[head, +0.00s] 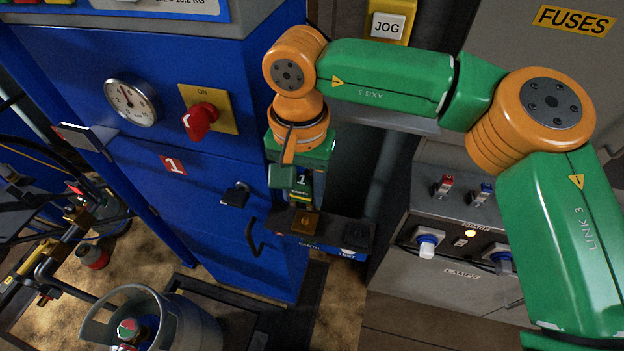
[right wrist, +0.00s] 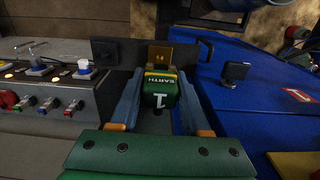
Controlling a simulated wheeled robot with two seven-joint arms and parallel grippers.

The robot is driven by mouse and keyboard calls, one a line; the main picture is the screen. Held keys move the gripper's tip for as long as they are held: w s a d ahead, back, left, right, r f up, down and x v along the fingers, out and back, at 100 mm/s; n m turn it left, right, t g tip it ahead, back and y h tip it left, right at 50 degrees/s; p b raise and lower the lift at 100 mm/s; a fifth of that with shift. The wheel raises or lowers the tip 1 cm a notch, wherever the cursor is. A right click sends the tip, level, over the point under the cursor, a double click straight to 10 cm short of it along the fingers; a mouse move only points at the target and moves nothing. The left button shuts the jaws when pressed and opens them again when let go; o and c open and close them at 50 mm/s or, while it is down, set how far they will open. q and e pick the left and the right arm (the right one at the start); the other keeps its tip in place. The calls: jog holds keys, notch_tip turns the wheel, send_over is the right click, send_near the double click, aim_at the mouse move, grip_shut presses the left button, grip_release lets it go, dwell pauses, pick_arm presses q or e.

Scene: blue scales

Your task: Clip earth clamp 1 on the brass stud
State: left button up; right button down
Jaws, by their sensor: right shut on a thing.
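Earth clamp 1 (head: 302,184), a green block marked 1 with a yellow EARTH band, is held below my right gripper (head: 290,178). In the right wrist view the clamp (right wrist: 158,98) sits between the two grey-blue fingers of the gripper (right wrist: 159,100), which is shut on it. The brass stud piece (head: 304,224) is on the dark ledge right under the clamp. In the right wrist view the brass (right wrist: 160,55) shows just beyond the clamp's far end. I cannot tell whether clamp and brass touch. The clamp's jaws are hidden. My left gripper is not in view.
The dark ledge (head: 325,236) sticks out from the blue cabinet (head: 215,240). A red knob (head: 201,121) and a black bracket (head: 236,194) are on the cabinet. A grey panel (head: 465,227) with switches stands right.

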aim_at(305, 219)
jog(key=shift+s, duration=0.2)
jog(key=shift+w+f, duration=0.15)
jog(key=shift+f, duration=0.15)
jog(key=f+b, duration=0.3)
jog(key=shift+w+d+f, duration=0.1)
jog(key=shift+w+f, duration=0.05)
jog(key=shift+w, duration=0.25)
jog(key=shift+s+f+b, duration=0.15)
jog(key=shift+f+b, duration=0.55)
jog(key=shift+b, duration=0.1)
jog(key=shift+f, duration=0.4)
jog(key=shift+f+b, duration=0.6)
jog(key=shift+b, duration=0.05)
dwell(0.5)
jog(key=shift+c, duration=1.5)
grip_release()
